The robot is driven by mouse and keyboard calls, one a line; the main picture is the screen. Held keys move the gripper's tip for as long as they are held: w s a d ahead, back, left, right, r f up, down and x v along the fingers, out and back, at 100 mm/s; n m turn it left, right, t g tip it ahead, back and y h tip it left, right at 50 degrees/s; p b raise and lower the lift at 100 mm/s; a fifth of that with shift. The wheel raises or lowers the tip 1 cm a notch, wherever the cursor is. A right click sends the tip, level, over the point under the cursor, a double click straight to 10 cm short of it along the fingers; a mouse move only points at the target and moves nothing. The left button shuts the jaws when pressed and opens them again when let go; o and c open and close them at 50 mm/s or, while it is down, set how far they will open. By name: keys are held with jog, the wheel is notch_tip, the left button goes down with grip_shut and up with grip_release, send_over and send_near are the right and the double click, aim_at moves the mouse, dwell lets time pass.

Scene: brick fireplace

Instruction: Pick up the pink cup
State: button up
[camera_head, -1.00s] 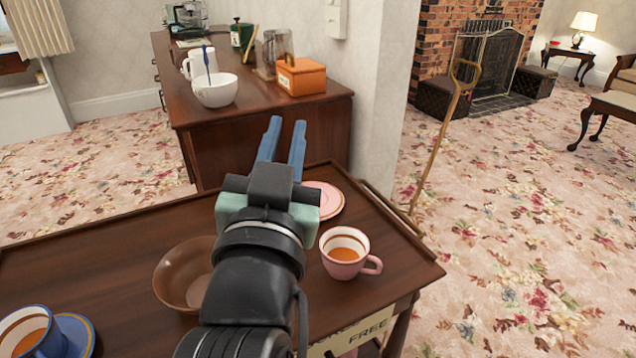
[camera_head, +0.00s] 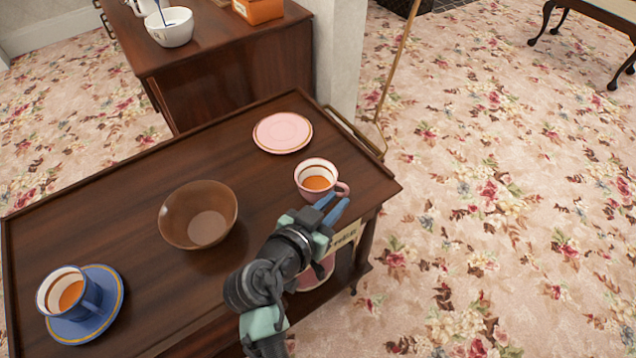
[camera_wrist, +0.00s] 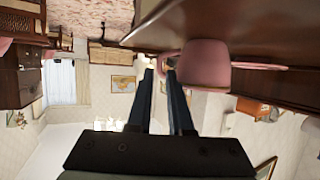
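The pink cup (camera_head: 314,182) stands upright near the front right corner of the wooden table (camera_head: 110,240), with orange-brown liquid inside. Its handle points right, toward my gripper. My gripper (camera_head: 338,202) is at the cup's handle side, its two blue fingers a little apart. In the wrist view, which looks upside down, the pink cup (camera_wrist: 205,66) is just beyond and right of the fingertips (camera_wrist: 162,72). The handle appears at or just past the fingertip gap; I cannot tell whether it lies between the fingers or touches them.
A pink saucer (camera_head: 282,132) lies behind the cup. A brown bowl (camera_head: 175,215) is left of it, and a blue cup (camera_head: 60,290) on a blue saucer (camera_head: 108,312) is farther left. A raised rail (camera_head: 356,133) edges the table's right end.

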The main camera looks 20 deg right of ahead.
aim_at(346, 193)
jog(key=shift+x, duration=3)
jog(key=shift+s+f, duration=0.15)
jog(key=shift+s, duration=0.05)
grip_shut()
